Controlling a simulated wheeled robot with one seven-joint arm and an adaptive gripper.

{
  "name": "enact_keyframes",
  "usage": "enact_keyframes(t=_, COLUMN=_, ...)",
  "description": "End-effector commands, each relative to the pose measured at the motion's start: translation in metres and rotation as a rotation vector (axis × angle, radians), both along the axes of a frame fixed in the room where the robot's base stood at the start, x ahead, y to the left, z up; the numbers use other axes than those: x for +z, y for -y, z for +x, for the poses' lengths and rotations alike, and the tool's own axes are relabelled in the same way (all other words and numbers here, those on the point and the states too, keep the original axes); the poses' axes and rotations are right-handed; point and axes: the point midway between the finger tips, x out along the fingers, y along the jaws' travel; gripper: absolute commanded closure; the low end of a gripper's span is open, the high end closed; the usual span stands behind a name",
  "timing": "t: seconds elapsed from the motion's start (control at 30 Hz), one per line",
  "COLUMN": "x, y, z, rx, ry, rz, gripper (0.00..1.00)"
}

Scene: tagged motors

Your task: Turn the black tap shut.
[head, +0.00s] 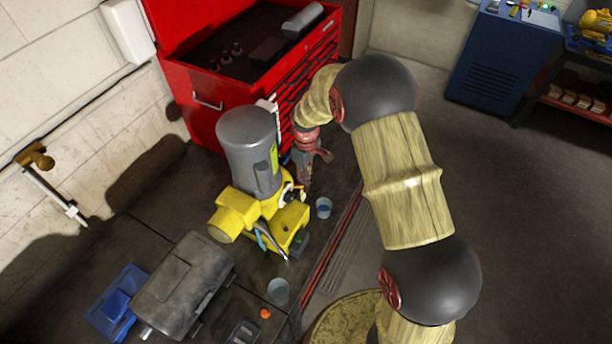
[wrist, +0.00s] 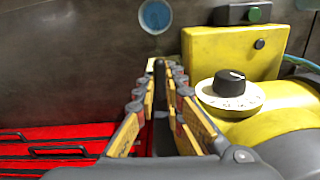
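A black knob (wrist: 229,83) sits on a round white dial with marks, on top of the yellow machine (wrist: 228,55). It is the only black turning part I make out, and I cannot tell whether it is the tap. In the wrist view my gripper (wrist: 165,68) points to the left of the dial, apart from it. Its fingers look parted, with a narrow dark gap between them and nothing clearly held. In the head view my gripper (head: 309,172) hangs close beside the yellow machine (head: 262,215), on its right side.
A grey motor cylinder (head: 249,150) stands on the yellow machine. Cups (head: 323,207) and (head: 278,291) stand on the dark bench. A red tool chest (head: 205,98) is behind, a grey motor (head: 183,287) and a blue bin (head: 118,298) at front left. Open floor lies right.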

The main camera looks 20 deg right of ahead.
Motion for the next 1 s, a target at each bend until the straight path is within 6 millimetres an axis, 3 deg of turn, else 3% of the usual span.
enact_keyframes(t=0.13, x=0.0001, y=-0.0002, z=-0.0001, rx=0.000, ry=-0.001, rz=0.001, gripper=1.00)
enact_keyframes(t=0.63, x=-0.0001, y=-0.0002, z=-0.0002, rx=-0.022, ry=-0.001, rz=0.001, gripper=1.00)
enact_keyframes(t=1.0, x=-0.0011, y=-0.0003, z=-0.0001, rx=-0.234, ry=-0.001, rz=0.001, gripper=1.00)
